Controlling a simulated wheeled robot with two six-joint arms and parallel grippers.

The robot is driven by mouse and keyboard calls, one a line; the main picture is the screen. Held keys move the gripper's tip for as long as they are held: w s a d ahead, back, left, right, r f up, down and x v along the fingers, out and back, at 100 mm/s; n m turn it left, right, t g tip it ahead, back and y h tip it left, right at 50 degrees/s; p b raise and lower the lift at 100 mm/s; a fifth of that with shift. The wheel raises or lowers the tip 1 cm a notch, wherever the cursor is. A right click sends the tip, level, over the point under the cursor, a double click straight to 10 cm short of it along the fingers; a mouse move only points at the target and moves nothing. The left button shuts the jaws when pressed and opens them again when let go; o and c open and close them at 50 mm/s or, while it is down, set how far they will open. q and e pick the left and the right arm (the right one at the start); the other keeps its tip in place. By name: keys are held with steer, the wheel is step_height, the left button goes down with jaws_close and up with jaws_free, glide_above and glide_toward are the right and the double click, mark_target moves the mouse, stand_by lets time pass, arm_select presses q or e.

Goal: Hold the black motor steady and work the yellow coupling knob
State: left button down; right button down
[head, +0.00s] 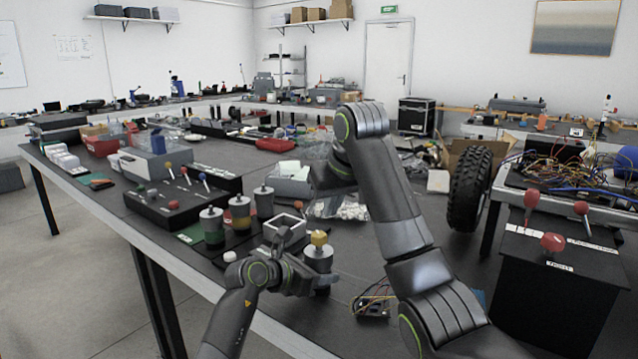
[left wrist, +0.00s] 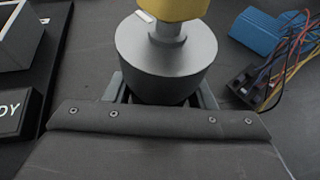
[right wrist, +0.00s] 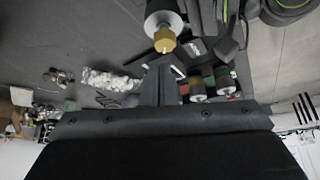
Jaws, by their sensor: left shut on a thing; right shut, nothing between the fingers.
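The motor (head: 318,259), with a grey metal top and a yellow coupling knob (head: 319,239), stands upright near the table's front edge. My left gripper (head: 308,284) is shut around its lower body from the side. In the left wrist view the motor's grey housing (left wrist: 168,62) sits between the fingers, with the yellow knob (left wrist: 175,9) above, cut by the frame. My right gripper (right wrist: 160,72) is shut and empty. In the right wrist view its fingertips are near the yellow knob (right wrist: 165,42), seemingly apart from it. In the head view its fingertips are hard to make out.
An open grey box (head: 284,228) is just behind. A wired circuit board (head: 373,301) lies right of the held motor, and a black tyre (head: 468,188) stands farther right.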

step_height(320, 180, down, 7)
stand_by(0.5)
steer(key=shift+w+a, duration=0.2)
stand_by(0.6)
steer(key=shift+s+a, duration=0.25)
steer(key=shift+a, duration=0.3)
stand_by(0.5)
steer(key=shift+s, duration=0.15)
step_height(320, 180, up, 6)
steer(key=shift+s+d, duration=0.2)
stand_by(0.5)
